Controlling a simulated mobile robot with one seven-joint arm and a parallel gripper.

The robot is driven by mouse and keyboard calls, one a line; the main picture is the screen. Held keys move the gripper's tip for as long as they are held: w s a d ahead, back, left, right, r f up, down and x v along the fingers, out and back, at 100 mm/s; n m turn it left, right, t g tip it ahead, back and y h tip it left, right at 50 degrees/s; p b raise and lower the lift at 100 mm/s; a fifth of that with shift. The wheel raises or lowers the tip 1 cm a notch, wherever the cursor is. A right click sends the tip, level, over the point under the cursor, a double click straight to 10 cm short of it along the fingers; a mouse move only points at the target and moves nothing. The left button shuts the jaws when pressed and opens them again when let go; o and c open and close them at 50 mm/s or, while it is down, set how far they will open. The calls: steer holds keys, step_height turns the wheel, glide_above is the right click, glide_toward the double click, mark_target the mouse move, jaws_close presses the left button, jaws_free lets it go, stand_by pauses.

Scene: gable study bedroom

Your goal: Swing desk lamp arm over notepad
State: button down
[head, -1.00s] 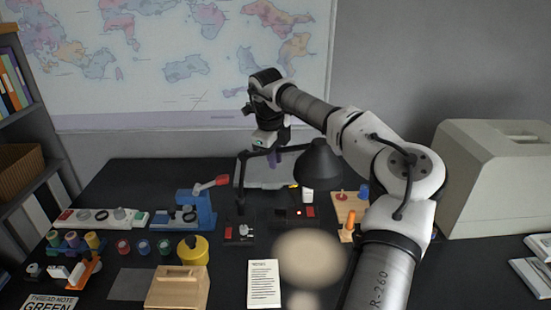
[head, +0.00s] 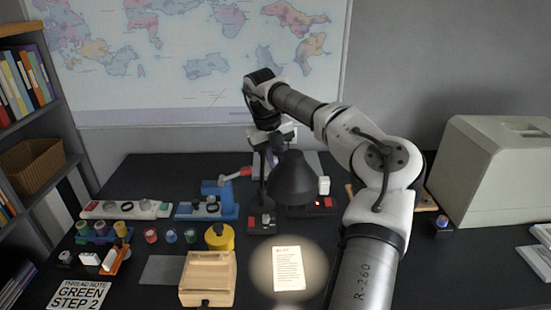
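The black desk lamp has a cone-shaped shade (head: 291,180) on a dark jointed arm (head: 263,170) that rises from the desk. Its round pool of light falls on the white notepad (head: 289,270), which lies flat with lines of print at the front of the desk. The shade stands above and behind the notepad in the head view. My gripper (head: 272,143) points down at the lamp arm, just behind and left of the shade. Its fingertips are partly hidden and dark against the lamp arm, so I cannot tell whether they are closed on it.
A wooden box (head: 208,284) and a yellow round container (head: 219,237) stand left of the notepad. A large beige case (head: 492,170) stands at the right. Shelves (head: 30,120) line the left side.

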stand_by(0.4)
steer(key=c, duration=1.4)
jaws_free()
steer(key=shift+a+r, duration=0.1)
step_height(320, 180, up, 14)
steer(key=a+b, duration=0.1)
steer(key=a, duration=0.1)
steer(key=shift+s+f, duration=0.25)
steer(key=shift+s, duration=0.2)
steer(key=shift+a, duration=0.1)
